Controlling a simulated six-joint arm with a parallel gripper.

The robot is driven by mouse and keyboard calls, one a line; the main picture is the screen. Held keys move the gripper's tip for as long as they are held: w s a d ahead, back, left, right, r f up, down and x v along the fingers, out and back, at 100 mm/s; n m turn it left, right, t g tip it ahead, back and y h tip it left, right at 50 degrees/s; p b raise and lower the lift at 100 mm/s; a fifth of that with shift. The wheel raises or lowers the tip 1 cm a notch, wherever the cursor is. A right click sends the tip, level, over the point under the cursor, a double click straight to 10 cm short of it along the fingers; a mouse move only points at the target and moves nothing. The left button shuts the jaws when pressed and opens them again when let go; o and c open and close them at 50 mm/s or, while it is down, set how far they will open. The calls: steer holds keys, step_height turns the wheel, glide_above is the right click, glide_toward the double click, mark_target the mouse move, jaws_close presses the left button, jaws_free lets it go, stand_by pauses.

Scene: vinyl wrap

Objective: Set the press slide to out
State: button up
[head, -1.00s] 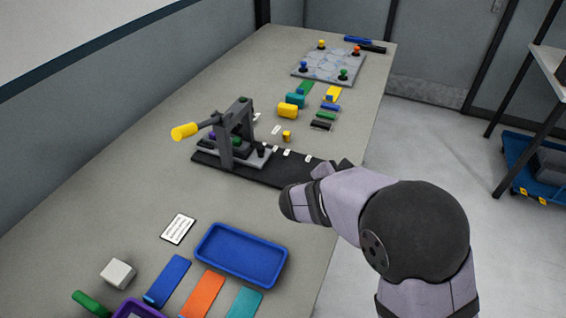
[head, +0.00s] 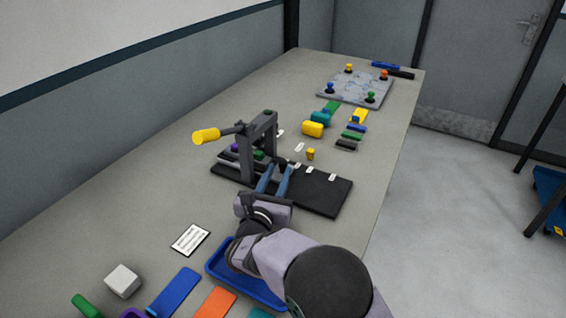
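The press (head: 246,150) is a dark grey frame with a lever ending in a yellow handle (head: 206,136), which sticks out to the left. Its slide (head: 228,156) is a grey plate low in the frame, partly hidden by the uprights. A small black knob (head: 283,161) stands at the slide's right end, close to the press. My gripper (head: 280,170) has two blue fingers reaching over the black base (head: 325,192) to this knob. The fingers are apart with a gap between them. The tips are at the knob, and contact cannot be made out.
A blue tray (head: 213,270) lies under my arm. A white label card (head: 190,240) and a white block (head: 123,280) are to the left. Yellow, teal and green pieces lie behind the press, with a grey board (head: 355,88) of coloured knobs farther back.

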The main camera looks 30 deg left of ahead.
mark_target(282, 167)
steer(key=shift+p+x, duration=0.6)
steer(key=shift+x, duration=2)
steer(key=shift+d, duration=0.1)
steer(key=shift+c, duration=0.7)
jaws_close()
